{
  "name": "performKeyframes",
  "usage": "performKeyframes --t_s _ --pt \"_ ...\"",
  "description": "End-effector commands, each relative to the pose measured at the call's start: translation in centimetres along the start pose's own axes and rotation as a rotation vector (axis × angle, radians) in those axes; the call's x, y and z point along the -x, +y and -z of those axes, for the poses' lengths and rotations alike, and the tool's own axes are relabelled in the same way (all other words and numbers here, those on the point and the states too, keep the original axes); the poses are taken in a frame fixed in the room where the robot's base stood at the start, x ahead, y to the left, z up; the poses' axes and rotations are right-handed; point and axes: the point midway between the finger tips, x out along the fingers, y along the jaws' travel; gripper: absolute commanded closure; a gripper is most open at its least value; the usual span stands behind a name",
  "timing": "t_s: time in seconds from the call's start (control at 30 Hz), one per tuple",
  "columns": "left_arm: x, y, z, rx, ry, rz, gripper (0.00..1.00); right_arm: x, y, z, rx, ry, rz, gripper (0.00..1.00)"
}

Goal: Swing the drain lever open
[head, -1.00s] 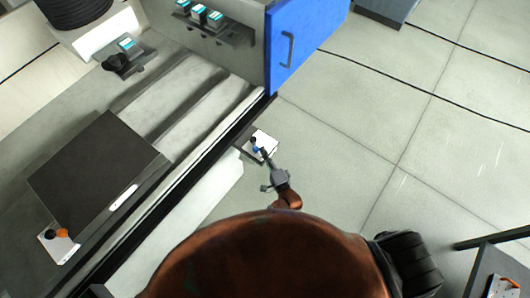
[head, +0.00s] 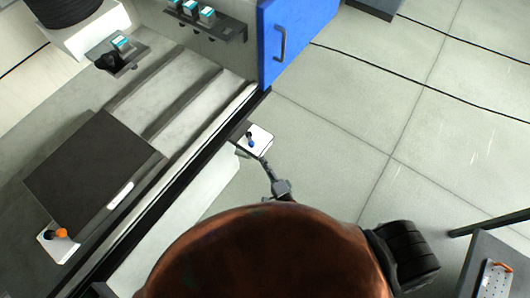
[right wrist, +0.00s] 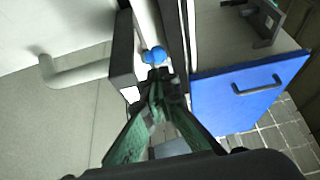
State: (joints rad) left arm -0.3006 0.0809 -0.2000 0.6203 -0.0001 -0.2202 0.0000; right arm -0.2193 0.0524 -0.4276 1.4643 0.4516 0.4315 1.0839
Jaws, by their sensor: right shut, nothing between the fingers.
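A small lever with a blue grip and a dark upper part (head: 250,139) stands on a white plate (head: 262,134) at the machine's front edge, in the middle of the head view. In the right wrist view the blue grip (right wrist: 153,55) shows just beyond the fingertips. My right gripper (head: 264,161) is shut and empty, just below the lever in the head view. In the right wrist view my gripper's fingers (right wrist: 158,78) are together; whether they touch the blue grip I cannot tell. The left gripper is not in view.
A blue door (head: 292,38) with a dark handle stands beyond the lever. An orange-and-black knob (head: 57,233) is on a white plate at lower left. A tray with an orange-handled item (head: 500,268) is at lower right. A pale pipe (right wrist: 75,73) shows in the wrist view. Open floor lies right.

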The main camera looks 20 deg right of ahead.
Motion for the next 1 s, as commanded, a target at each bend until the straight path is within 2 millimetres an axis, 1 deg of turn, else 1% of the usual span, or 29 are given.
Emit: performKeyframes --t_s 0.1,0.2,0.83,0.87,0.93,0.97,1.0 --pt "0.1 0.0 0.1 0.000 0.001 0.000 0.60 0.9 0.0 -0.8 -0.001 0.000 0.000 1.00" --pt "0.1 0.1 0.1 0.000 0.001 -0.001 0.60 1.2 -0.1 -1.1 0.000 -0.001 0.001 1.00" --pt "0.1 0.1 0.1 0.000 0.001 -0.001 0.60 1.3 0.1 -1.1 0.004 -0.001 -0.002 1.00" --pt "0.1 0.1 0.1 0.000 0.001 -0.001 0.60 1.4 0.3 -1.1 0.010 -0.003 -0.007 1.00" --pt "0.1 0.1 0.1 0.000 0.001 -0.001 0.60 1.8 1.6 -1.0 0.043 -0.010 -0.037 1.00" --pt "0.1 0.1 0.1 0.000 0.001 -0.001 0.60 2.2 2.6 -0.9 0.068 -0.015 -0.058 1.00" --pt "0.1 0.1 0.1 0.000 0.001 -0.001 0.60 2.8 4.2 -0.8 0.110 -0.025 -0.095 1.00"
